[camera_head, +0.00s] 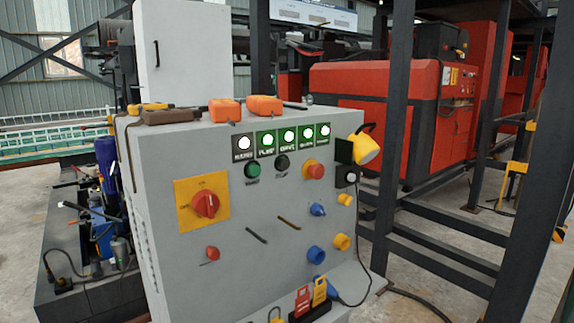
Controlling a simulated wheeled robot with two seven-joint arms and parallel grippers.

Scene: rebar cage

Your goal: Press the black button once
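The grey control cabinet (240,250) stands in front of me, its sloped panel facing me. A round black button (282,162) sits in the upper middle of the panel, below the row of lamps. A green button (252,170) is just left of it, and a red knob on a yellow base (314,171) is to its right. Nothing covers the black button. Whether it is pressed in cannot be told. Neither of my grippers is in view.
Several lit lamps (289,136) line the panel top. A red rotary switch (205,205) on a yellow plate is at left. Orange objects (263,105) lie on the cabinet top. A yellow cup-like fixture (366,147) and a hanging cable (357,260) are at the right edge. Dark metal posts (395,130) stand right.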

